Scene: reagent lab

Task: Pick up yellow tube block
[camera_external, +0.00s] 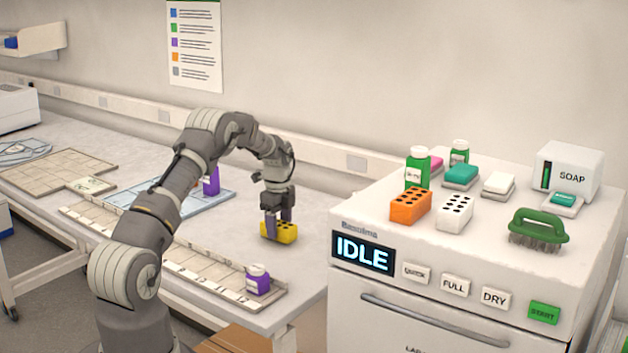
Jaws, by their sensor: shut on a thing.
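The yellow tube block (284,233) is a small yellow block with dark holes in its top. It is at the right end of the bench, left of the white machine. My gripper (279,222) points down over it, and its dark fingers are shut on the block. The block appears at or just above the bench top; I cannot tell whether it touches. The far side of the block and part of its top are hidden by the fingers.
The white machine (460,285) beside the bench carries an orange tube block (410,207), a white tube block (454,212), a green brush (538,226) and bottles. A purple bottle (258,280) stands on the sectioned tray (190,268) in front. Another purple bottle (211,182) stands behind my arm.

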